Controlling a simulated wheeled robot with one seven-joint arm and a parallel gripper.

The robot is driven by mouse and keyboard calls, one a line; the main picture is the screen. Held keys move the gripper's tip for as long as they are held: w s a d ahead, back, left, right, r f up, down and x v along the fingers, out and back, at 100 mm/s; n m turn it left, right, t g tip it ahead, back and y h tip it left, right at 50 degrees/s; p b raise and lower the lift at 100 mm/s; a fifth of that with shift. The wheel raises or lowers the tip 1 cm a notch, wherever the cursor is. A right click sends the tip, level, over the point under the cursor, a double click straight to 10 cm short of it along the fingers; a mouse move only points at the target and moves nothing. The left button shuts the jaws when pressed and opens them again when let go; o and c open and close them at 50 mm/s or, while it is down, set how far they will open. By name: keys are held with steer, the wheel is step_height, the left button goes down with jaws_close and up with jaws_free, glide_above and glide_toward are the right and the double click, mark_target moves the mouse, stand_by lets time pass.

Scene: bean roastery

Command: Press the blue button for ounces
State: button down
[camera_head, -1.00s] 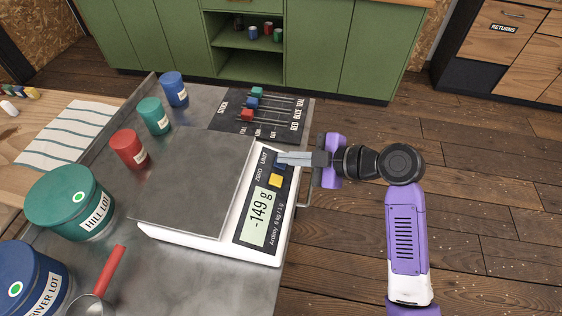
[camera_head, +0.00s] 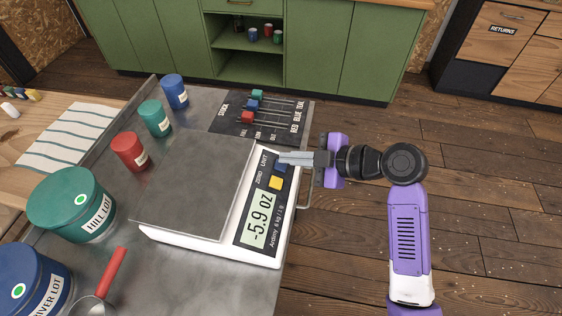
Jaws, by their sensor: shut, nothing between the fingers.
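The white scale (camera_head: 205,246) with a grey weighing plate (camera_head: 195,190) stands on the metal counter. Its display (camera_head: 258,221) reads -5.9 oz. The blue button (camera_head: 282,168) is at the far end of the dark panel under the UNIT label, partly covered by my fingertips. The yellow button (camera_head: 275,182) is beside it, nearer the display. My gripper (camera_head: 283,157) is shut and empty, coming in from the right, with its tips over or at the blue button. I cannot tell whether they touch it.
A slider board (camera_head: 232,127) lies behind the scale. Red (camera_head: 129,152), green (camera_head: 154,118) and blue (camera_head: 174,92) canisters line the left. The HILL LOT tin (camera_head: 70,205), RIVER LOT tin (camera_head: 32,280) and red-handled scoop (camera_head: 112,272) are at the near left. The weighing plate is empty.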

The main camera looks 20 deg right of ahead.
steer(key=shift+r, duration=0.1)
steer(key=r+p, duration=0.1)
steer(key=d+r+p, duration=0.1)
steer(key=r, duration=0.1)
steer(key=s+r+p, duration=0.1)
steer(key=shift+d+r, duration=0.2)
steer(key=shift+r, duration=0.15)
stand_by(0.3)
stand_by(0.8)
